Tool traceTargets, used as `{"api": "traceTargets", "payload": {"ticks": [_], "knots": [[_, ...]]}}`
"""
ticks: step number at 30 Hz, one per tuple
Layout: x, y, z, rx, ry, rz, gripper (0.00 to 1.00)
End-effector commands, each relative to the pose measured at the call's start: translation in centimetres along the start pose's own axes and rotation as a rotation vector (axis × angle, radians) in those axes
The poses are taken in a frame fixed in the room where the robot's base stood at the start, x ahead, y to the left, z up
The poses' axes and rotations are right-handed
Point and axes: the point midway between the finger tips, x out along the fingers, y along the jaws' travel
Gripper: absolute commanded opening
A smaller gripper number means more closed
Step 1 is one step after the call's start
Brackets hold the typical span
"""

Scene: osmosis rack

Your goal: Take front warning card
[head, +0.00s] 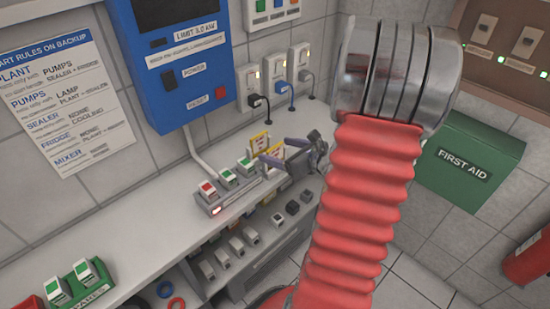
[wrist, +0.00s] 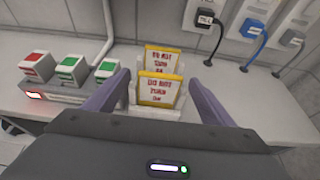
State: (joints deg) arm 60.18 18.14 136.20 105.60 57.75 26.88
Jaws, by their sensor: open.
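Two yellow-edged warning cards with red lettering stand one behind the other in a white holder (wrist: 165,113) on the counter. The front warning card (wrist: 158,92) is the nearer one in the wrist view; the back warning card (wrist: 164,58) rises behind it. In the head view the cards are small, with one card (head: 260,142) showing left of my gripper. My gripper (wrist: 158,76) is open and empty, its purple fingers on either side of the front card with gaps between. It also shows in the head view (head: 279,151). My gripper body hides the counter below the holder.
A rack with a red block (wrist: 36,66) and green blocks (wrist: 71,68) stands close left of the holder. Plugs with cords (wrist: 206,20) hang from the wall at right. A blue power box (head: 175,60) is on the wall. The counter right of the cards is clear.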

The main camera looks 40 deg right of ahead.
Motion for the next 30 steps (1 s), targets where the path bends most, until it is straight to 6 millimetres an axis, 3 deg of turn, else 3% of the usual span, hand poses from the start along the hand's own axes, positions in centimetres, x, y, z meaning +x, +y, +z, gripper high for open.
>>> {"api": "traceTargets", "payload": {"ticks": [6,23,30], "knots": [[2.2,0.0,0.0,0.0,0.001,0.001,0.77],[2.3,0.0,0.0,0.0,0.0,-0.001,0.77],[2.3,-0.1,0.0,0.0,0.0,-0.001,0.61]]}}
